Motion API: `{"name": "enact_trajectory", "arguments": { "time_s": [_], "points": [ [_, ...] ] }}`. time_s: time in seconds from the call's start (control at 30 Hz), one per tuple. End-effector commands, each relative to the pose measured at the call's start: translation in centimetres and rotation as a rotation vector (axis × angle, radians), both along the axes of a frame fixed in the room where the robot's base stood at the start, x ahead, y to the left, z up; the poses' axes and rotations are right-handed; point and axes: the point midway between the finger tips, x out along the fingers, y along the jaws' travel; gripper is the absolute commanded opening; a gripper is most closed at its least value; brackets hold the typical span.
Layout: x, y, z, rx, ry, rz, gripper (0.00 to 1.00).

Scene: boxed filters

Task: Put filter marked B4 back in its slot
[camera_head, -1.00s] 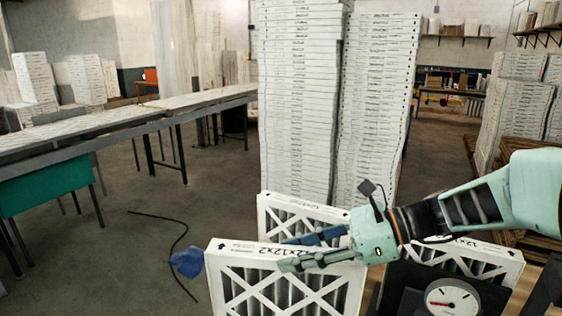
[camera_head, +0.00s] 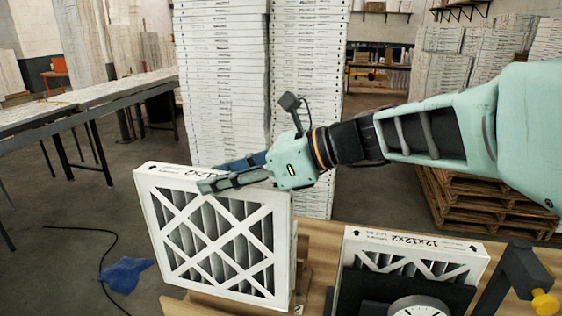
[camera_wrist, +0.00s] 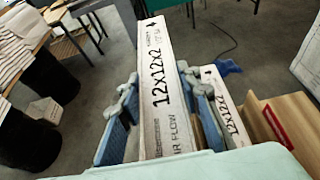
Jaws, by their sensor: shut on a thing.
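My gripper (camera_head: 225,173) is shut on the top edge of a white-framed filter (camera_head: 212,240), which hangs upright at the left of the head view. In the wrist view, the two fingers (camera_wrist: 160,115) straddle this filter's edge (camera_wrist: 165,85), printed 12x12x2 and AIR FLOW. No B4 mark is legible. A second 12x12x2 filter (camera_wrist: 232,118) stands just right of the held one in the wrist view.
Another filter (camera_head: 415,243) stands at the right behind a dark panel with a round gauge (camera_head: 418,308). A wooden bench (camera_head: 318,250) lies between the filters. Tall filter stacks (camera_head: 308,110) stand behind, pallets (camera_head: 480,200) at right. A blue cloth (camera_head: 127,273) and cable lie on the floor.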

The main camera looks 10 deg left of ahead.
Motion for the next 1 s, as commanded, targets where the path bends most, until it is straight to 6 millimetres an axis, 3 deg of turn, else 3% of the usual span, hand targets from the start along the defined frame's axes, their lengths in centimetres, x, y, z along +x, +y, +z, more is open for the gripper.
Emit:
{"name": "enact_trajectory", "arguments": {
  "time_s": [0.37,1.0],
  "points": [
    [0.0,0.0,-1.7,0.002,0.001,-0.005,0.00],
    [0.0,0.0,-9.2,0.002,0.002,-0.005,0.00]
  ]
}}
